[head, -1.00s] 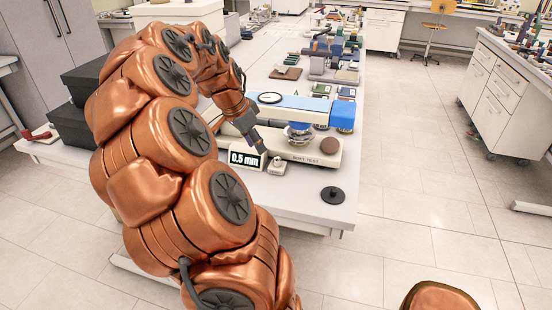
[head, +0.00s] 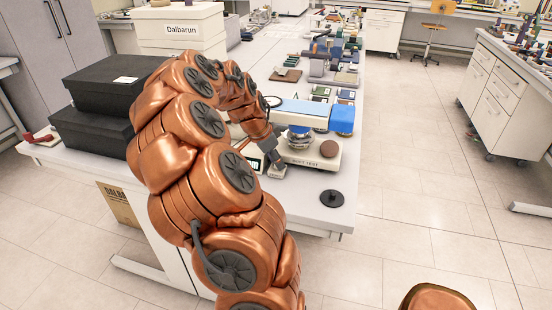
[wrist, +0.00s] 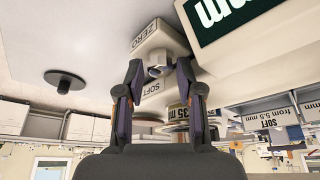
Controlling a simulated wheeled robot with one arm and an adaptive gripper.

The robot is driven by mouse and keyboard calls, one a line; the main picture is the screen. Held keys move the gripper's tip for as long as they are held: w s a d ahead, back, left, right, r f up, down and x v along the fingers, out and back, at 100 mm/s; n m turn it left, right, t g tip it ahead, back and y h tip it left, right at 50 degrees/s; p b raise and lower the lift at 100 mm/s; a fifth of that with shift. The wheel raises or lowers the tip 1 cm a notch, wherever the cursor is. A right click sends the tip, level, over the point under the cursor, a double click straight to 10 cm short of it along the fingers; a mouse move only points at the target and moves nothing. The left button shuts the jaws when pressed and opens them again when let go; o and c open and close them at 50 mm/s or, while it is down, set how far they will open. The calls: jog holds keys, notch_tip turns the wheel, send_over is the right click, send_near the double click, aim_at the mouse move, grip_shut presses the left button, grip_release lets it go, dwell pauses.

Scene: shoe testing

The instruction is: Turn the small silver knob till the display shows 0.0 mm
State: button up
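The small silver knob (wrist: 156,70) shows in the wrist view on a white block marked ZERO (wrist: 150,40). My gripper (wrist: 158,74) has its two dark fingers on either side of the knob, apart from each other, with a small gap seeming to show on each side. In the head view my gripper (head: 277,168) is low over the front of the tester (head: 300,163), and the knob is hidden there. The display (wrist: 232,14) shows only "mm", upside down, in the wrist view; its number is out of frame. In the head view my arm covers most of it.
A black disc with a post (head: 332,197) stands on the table (head: 305,210) to the right. The tester has a blue-topped arm (head: 305,111) and a brown round pad (head: 329,149). Black boxes (head: 105,80) stand at the left.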

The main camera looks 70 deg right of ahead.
jog(key=shift+d+f, duration=0.1)
jog(key=shift+f, duration=0.1)
jog(key=shift+c, duration=0.4)
grip_shut()
